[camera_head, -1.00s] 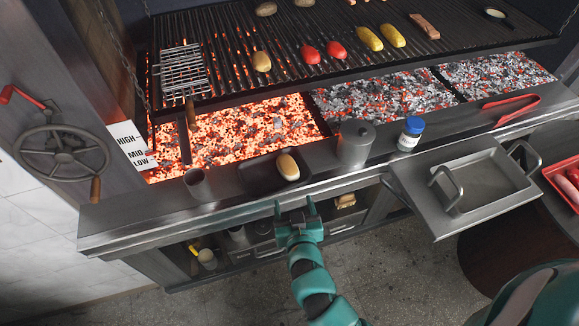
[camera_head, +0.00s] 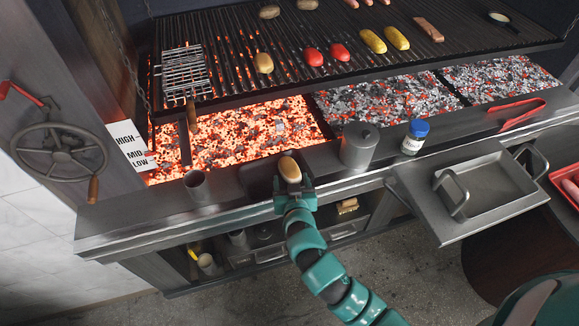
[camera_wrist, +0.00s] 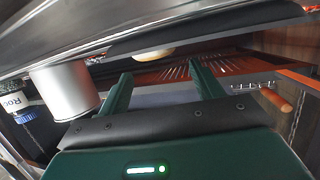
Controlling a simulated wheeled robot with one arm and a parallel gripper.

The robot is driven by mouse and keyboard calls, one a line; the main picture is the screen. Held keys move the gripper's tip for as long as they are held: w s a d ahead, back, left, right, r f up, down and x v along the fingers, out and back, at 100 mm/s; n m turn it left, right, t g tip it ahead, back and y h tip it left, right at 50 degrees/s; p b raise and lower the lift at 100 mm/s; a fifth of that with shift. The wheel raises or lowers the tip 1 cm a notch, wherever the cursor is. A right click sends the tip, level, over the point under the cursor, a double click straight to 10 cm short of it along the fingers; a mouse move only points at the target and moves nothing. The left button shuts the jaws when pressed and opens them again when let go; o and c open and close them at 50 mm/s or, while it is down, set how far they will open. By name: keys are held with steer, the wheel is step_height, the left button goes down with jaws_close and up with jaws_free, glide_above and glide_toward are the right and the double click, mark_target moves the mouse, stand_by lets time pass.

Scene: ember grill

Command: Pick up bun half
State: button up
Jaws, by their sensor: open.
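A tan bun half (camera_head: 289,169) lies on the dark tray (camera_head: 257,180) set in the front ledge of the grill. My gripper (camera_head: 292,182) is open at the near side of the bun half, with its fingers apart around the bun's near end. In the wrist view, the bun half (camera_wrist: 154,54) shows in part beyond the gap between the open fingers (camera_wrist: 160,70). Nothing is held. Whether the fingers touch the bun is not clear. Another tan bun-like piece (camera_head: 264,62) lies on the grill grate.
A metal cup (camera_head: 196,184) stands left of the tray. A steel canister (camera_head: 359,147) and a blue-lidded jar (camera_head: 415,137) stand to its right. Glowing coals (camera_head: 240,130) lie just behind the ledge. A steel pan (camera_head: 487,184) sits farther right.

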mark_target(290, 171)
steer(key=shift+w+f, duration=0.25)
steer(key=shift+w, duration=0.3)
steer(key=p+x, duration=0.2)
steer(key=shift+w, duration=0.25)
steer(key=shift+f+p+x, duration=0.25)
steer(key=shift+p+x, duration=0.3)
steer(key=shift+x, duration=0.7)
steer(key=shift+s, duration=0.1)
steer(key=c, duration=0.8)
